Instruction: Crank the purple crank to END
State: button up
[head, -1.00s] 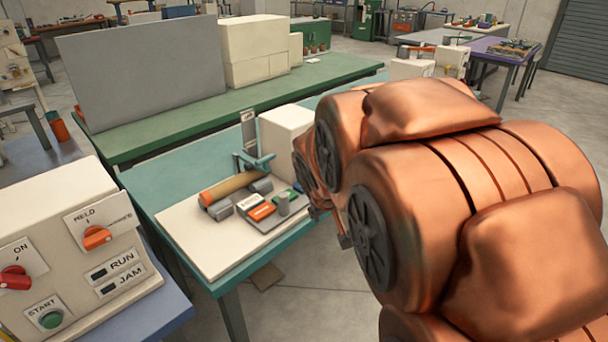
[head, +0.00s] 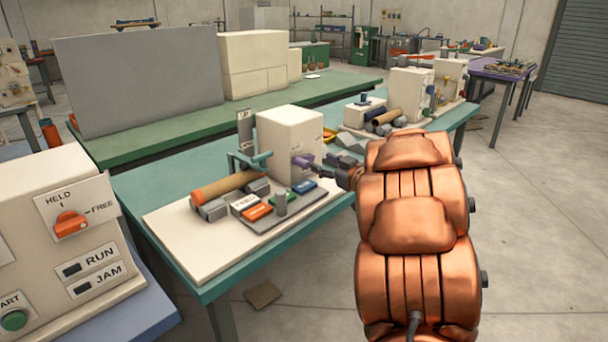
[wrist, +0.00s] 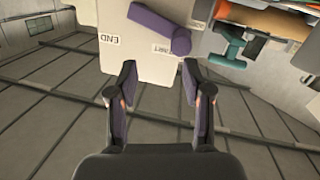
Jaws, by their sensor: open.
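The purple crank (head: 304,161) is on the front right face of a white box (head: 290,138) on the teal bench. In the wrist view the crank (wrist: 155,27) slants from upper left to a round knob at lower right, by the partly covered START label (wrist: 162,49). The END label (wrist: 112,38) is left of it on the white face. My gripper (head: 345,178) is just right of the crank in the head view. In the wrist view my gripper (wrist: 158,82) is open and empty, its fingertips short of the knob and apart from it.
A white board (head: 190,235) in front of the box carries an orange roll (head: 225,188) and several small coloured blocks. A teal bracket (head: 250,160) stands beside the box. A control panel (head: 60,230) is at the left. The bench holds more machines farther right.

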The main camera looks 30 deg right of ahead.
aim_at(308, 166)
jog(key=shift+w+a+f+n+t+y+b, duration=0.15)
jog(key=shift+w+a+f+y, duration=0.25)
jog(key=shift+w, duration=0.6)
jog(key=shift+w+a+f+n+t+y+b, duration=0.1)
jog(key=shift+w+a+f+n+y+b, duration=0.15)
jog(key=shift+w+a+y, duration=0.55)
jog(key=shift+w+a+f+n+t+y+b, duration=0.1)
jog(key=shift+w+a+f+y+b, duration=0.2)
jog(key=shift+w, duration=0.95)
jog(key=shift+d, duration=0.1)
grip_shut()
